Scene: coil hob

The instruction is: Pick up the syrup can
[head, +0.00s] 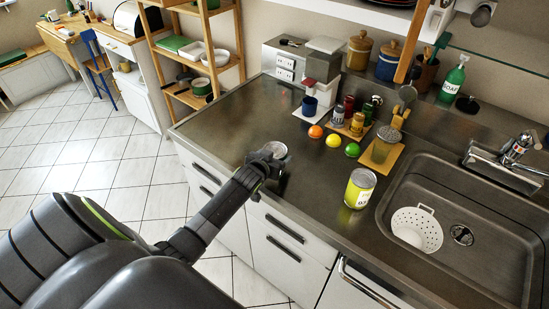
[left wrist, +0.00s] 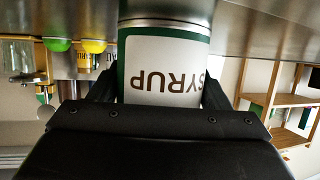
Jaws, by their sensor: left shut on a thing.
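The syrup can (left wrist: 165,65) is green with a white label that reads SYRUP, upside down in the left wrist view. My left gripper (left wrist: 160,95) is shut on it, with one finger at each side of the can. In the head view my left gripper (head: 268,168) is at the counter's front edge. Only the can's pale round top (head: 274,148) shows there, just beyond the gripper, which hides its lower part. I cannot tell whether the can touches the counter. My right gripper is not in view.
A yellow-green can (head: 359,188) stands on the counter (head: 300,215) to the right, before the sink (head: 460,275) with a white colander (head: 416,229). Orange (head: 315,131), yellow (head: 333,140) and green (head: 352,149) balls lie behind. The counter left of the gripper is clear.

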